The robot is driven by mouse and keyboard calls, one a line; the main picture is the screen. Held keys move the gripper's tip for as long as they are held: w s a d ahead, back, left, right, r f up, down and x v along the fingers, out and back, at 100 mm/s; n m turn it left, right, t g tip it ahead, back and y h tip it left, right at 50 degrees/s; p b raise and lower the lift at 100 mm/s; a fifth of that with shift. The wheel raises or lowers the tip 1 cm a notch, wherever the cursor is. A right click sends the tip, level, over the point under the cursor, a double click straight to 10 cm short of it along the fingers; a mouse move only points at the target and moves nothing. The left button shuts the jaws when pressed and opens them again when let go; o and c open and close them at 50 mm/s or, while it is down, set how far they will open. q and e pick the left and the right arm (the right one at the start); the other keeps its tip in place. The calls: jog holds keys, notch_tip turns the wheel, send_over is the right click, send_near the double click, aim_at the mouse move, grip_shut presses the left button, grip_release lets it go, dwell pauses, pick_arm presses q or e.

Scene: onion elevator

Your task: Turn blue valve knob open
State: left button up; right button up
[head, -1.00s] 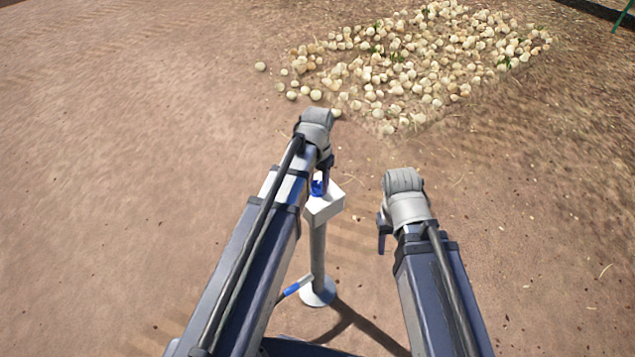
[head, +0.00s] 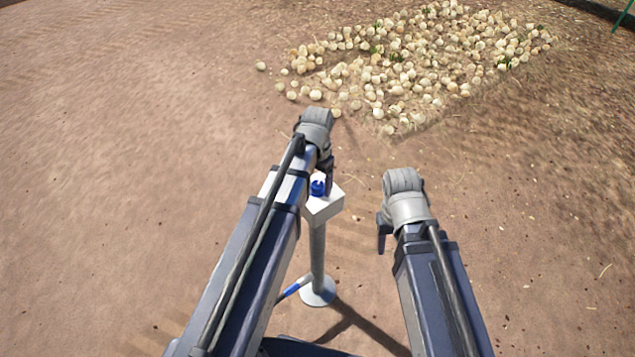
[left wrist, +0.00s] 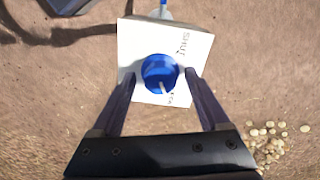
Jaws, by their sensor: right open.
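The blue valve knob (head: 318,188) sits on top of a white box (head: 322,208) on a grey post. In the left wrist view the round knob (left wrist: 159,72) has a pale mark near its lower edge. My left gripper (left wrist: 160,76) is open, one finger on each side of the knob, with a small gap visible on both sides. In the head view it (head: 328,180) is at the knob. My right gripper (head: 382,236) is open and empty, right of the box.
The post stands on a round white base (head: 318,292) on bare soil. A pile of onions (head: 410,65) lies on the ground beyond. The ground left and right is clear.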

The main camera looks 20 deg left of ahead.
aim_at(318, 185)
pick_arm(q)
notch_tip(318, 185, up, 8)
jog(key=p, duration=0.8)
jog(key=shift+f, duration=0.1)
dwell(0.3)
jog(key=s+d+n+y, duration=0.1)
jog(key=s+d, duration=0.9)
jog(key=s, duration=0.4)
jog(key=shift+s+d, duration=0.25)
jog(key=shift+d, duration=0.05)
jog(key=shift+c, duration=0.2)
